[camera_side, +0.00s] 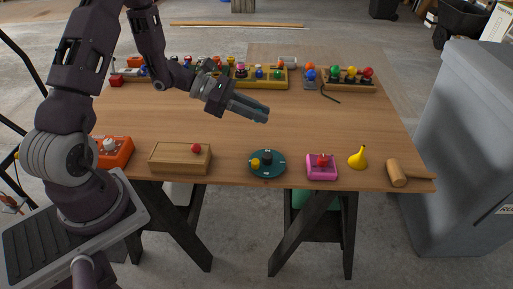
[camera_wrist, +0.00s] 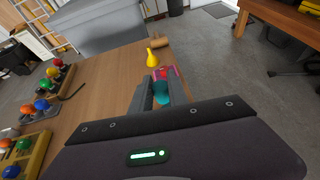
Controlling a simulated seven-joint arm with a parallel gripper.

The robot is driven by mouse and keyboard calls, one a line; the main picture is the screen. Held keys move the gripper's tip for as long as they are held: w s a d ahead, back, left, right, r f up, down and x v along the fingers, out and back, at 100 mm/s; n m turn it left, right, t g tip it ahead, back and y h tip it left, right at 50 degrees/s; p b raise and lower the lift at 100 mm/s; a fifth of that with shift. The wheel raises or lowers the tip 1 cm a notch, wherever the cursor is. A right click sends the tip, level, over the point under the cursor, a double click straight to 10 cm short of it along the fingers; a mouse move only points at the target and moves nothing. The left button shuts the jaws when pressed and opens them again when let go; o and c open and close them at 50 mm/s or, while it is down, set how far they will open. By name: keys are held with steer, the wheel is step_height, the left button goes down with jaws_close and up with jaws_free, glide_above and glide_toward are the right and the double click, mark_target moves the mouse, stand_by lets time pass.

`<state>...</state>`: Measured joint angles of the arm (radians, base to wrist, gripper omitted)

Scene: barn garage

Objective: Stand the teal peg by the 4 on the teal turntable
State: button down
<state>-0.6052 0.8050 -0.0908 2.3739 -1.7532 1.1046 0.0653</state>
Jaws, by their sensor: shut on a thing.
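My gripper (camera_side: 264,114) is above the middle of the table, tilted down to the right, with its fingers shut on the teal peg. The peg (camera_wrist: 161,93) shows between the fingers in the wrist view, where my gripper (camera_wrist: 154,92) also appears. In the side view I cannot clearly make out the peg. The teal turntable (camera_side: 268,172) is a dark round disc near the table's front edge, below and apart from my gripper. It has a dark centre knob, a yellow piece on its left part and small pale marks. I cannot read the 4.
A wooden box (camera_side: 180,163) with a red ball is left of the turntable. A pink box (camera_side: 322,172), yellow pear shape (camera_side: 358,158) and mallet (camera_side: 397,173) are to its right. Trays with coloured knobs (camera_side: 262,83) line the back. The table's middle (camera_side: 190,120) is clear.

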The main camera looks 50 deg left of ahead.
steer(key=d+f+m+g+h, duration=0.1)
steer(key=d+f, duration=0.2)
steer(key=d, duration=0.3)
steer(key=f, duration=1)
steer(key=shift+w+d, duration=0.2)
steer(key=shift+d, duration=0.05)
steer(key=shift+f, duration=0.15)
steer(key=shift+f, duration=0.1)
